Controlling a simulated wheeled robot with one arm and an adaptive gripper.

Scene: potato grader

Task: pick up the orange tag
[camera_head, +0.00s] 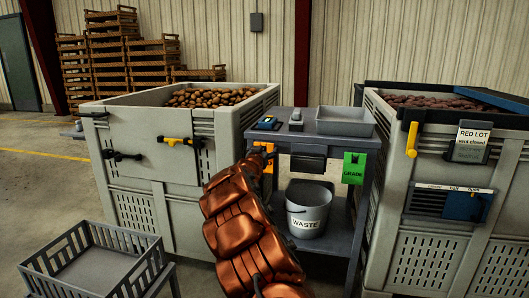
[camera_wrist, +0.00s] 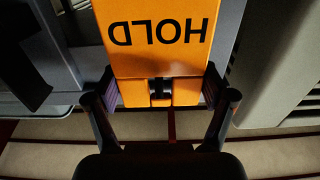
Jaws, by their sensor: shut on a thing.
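The orange tag (camera_wrist: 158,60) fills the upper middle of the wrist view, with the word HOLD upside down on it. My gripper (camera_wrist: 160,90) is shut on it, with one dark finger at each side edge near its slotted end. A small dark piece shows in the slot between the fingers; I cannot tell whether it is a hook that the tag still hangs on. In the head view the orange tag (camera_head: 265,148) shows at the left front of the grey stand (camera_head: 333,139), partly behind my copper arm. My gripper is hidden there.
A green GRADE tag (camera_head: 354,168) hangs at the stand's right. A WASTE bucket (camera_head: 309,224) stands on its lower shelf, a grey tray (camera_head: 345,121) on top. Large bins stand at left (camera_head: 146,142) and right (camera_head: 440,185). An empty crate (camera_head: 152,250) is at front left.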

